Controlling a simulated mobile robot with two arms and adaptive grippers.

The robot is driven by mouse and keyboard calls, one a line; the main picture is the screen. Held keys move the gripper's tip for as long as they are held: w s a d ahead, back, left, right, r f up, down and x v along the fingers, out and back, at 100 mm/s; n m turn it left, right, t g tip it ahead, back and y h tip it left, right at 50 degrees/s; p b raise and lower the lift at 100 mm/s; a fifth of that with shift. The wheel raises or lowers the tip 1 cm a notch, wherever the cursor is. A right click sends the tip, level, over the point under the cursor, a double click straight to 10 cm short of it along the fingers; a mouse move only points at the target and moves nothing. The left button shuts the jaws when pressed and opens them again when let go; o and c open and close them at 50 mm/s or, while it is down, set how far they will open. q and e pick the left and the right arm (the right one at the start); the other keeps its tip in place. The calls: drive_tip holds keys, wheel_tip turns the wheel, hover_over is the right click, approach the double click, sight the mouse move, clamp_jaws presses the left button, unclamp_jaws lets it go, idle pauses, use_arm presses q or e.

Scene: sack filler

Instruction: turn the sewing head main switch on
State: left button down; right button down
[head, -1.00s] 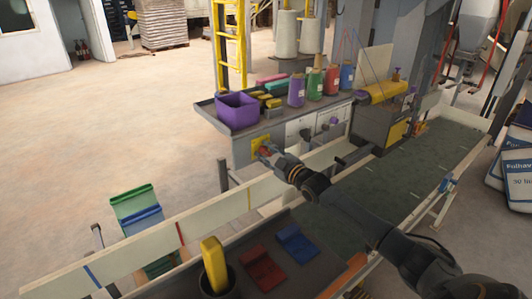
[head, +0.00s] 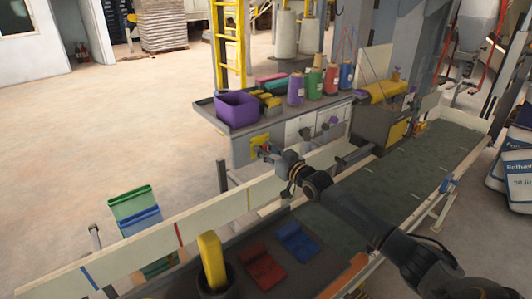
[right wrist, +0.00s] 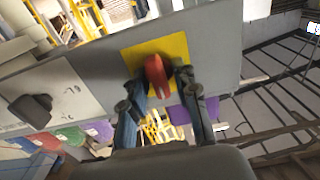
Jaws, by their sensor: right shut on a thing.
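The main switch is a red rotary handle (right wrist: 156,72) on a yellow plate (right wrist: 178,47) in the right wrist view. The yellow plate also shows in the head view (head: 259,140), on the near left end of the grey cabinet under the shelf. My right gripper (right wrist: 157,86) has one finger on each side of the red handle and is shut on it. In the head view my right gripper (head: 268,151) reaches the plate and partly hides the handle. My left gripper is not in view.
A dark knob (right wrist: 32,108) sits on a pale panel beside the switch. Above is a shelf with a purple bin (head: 237,108) and thread cones (head: 315,82). A conveyor with a pale side rail (head: 205,218) runs below my right arm.

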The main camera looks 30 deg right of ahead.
drive_tip(key=m+b, duration=0.1)
drive_tip(key=m, duration=0.3)
drive_tip(key=shift+f+m, duration=0.1)
drive_tip(key=shift+m, duration=0.2)
drive_tip(key=m+b, duration=0.1)
drive_tip(key=m, duration=0.3)
drive_tip(key=shift+d, duration=0.15)
drive_tip(key=shift+m, duration=0.4)
drive_tip(key=c, duration=1.3)
unclamp_jaws()
drive_tip(key=shift+s+f, duration=0.1)
drive_tip(key=shift+s, duration=0.45)
drive_tip(key=s, duration=0.7)
drive_tip(key=s+d, duration=0.1)
drive_tip(key=s, duration=0.3)
